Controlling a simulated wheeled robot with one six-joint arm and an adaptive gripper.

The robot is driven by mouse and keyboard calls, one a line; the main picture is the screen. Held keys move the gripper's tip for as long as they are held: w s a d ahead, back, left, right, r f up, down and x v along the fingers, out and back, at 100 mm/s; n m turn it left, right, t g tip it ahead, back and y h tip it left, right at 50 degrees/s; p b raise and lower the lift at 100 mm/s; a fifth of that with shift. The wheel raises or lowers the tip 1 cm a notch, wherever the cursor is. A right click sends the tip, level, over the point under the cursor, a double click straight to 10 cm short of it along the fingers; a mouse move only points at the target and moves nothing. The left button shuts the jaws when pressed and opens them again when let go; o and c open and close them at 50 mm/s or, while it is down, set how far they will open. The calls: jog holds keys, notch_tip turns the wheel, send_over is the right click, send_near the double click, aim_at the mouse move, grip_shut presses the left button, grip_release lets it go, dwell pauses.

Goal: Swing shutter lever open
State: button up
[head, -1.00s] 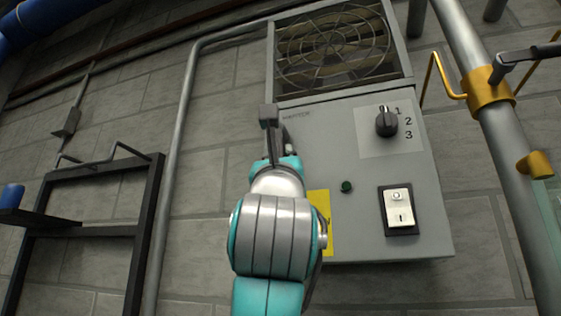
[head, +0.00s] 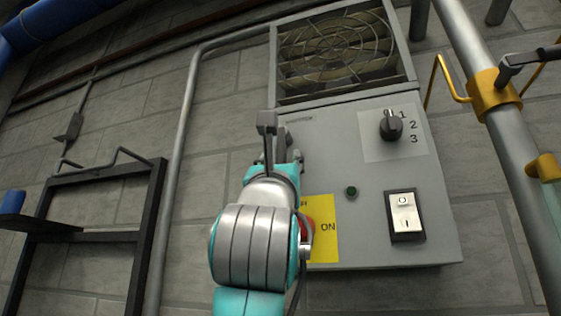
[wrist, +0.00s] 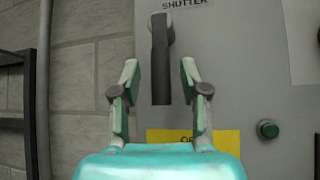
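The shutter lever (wrist: 160,65) is a dark bar hanging straight down from its pivot, just under the "SHUTTER" label (wrist: 187,4) on the grey cabinet (wrist: 235,75). My gripper (wrist: 159,75) is open, with one finger on each side of the bar in the wrist view. I see gaps between bar and fingers; I cannot tell how deep the bar sits between them. In the head view my gripper (head: 282,157) is at the cabinet's left side and mostly hides the lever.
The cabinet has a fan grille (head: 337,50), a numbered knob (head: 391,126), a green button (head: 351,192), a rocker switch (head: 404,214) and a yellow "ON" label (head: 325,243) with a red part partly behind my arm. A pipe (head: 176,170) and black frame (head: 147,220) are left.

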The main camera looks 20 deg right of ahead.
jog(key=shift+s+f, duration=0.1)
jog(key=shift+f, duration=0.05)
jog(key=v, duration=1.1)
jog(key=shift+s+f, duration=0.2)
jog(key=shift+f, duration=0.1)
jog(key=shift+a, duration=0.2)
